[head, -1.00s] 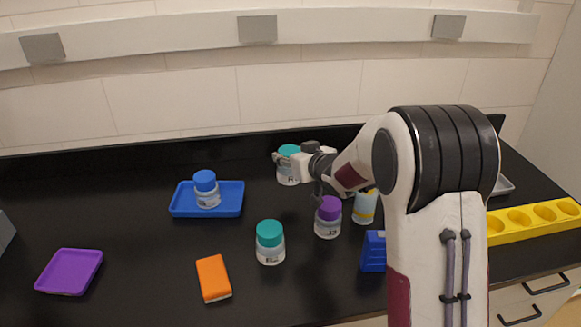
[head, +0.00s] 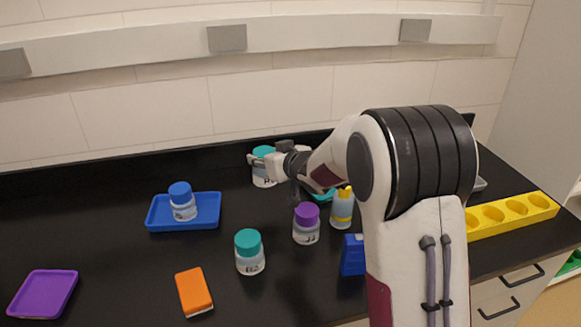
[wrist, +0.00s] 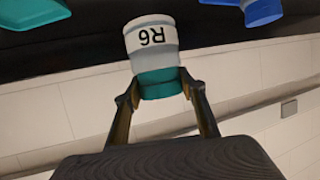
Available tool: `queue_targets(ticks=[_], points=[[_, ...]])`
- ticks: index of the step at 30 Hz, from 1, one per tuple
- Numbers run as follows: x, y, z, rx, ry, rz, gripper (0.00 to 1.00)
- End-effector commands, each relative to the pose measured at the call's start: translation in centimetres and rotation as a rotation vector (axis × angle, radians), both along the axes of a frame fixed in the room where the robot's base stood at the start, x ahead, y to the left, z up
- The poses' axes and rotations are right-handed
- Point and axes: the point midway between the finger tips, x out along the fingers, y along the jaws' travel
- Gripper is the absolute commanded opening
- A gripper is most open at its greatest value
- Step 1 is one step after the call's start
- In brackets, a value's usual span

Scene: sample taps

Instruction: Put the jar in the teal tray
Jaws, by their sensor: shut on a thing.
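The jar (head: 264,178) is clear with a teal lid and a white label, and is at the back of the counter. My gripper (head: 263,161) is shut on its lid from the right. In the wrist view the jar (wrist: 152,38), marked R6, appears upside down, with its lid between the fingertips (wrist: 158,84). The jar looks upright; its height above the counter is hard to tell. The teal tray (head: 325,196) lies right of the jar, mostly hidden behind my arm. A teal edge, probably this tray (wrist: 28,14), shows in the wrist view.
A blue tray (head: 212,208) holds a blue-lidded jar (head: 182,203). Another teal-lidded jar (head: 249,255), a purple-lidded jar (head: 306,226) and a yellow-capped bottle (head: 342,210) stand in front. An orange block (head: 194,291), purple tray (head: 43,294) and yellow rack (head: 512,215) lie farther out.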

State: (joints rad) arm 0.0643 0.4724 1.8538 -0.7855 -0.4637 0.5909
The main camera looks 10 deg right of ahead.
Motion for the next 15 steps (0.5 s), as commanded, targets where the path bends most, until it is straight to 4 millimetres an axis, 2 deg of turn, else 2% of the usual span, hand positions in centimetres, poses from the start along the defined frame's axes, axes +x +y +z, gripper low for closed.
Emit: queue_targets(ticks=[8,15], points=[[-1.6,-0.1,1.6,0.001,-0.004,-0.023,0.05],[-4.4,-0.6,3.5,0.0,-0.004,-0.065,0.05]])
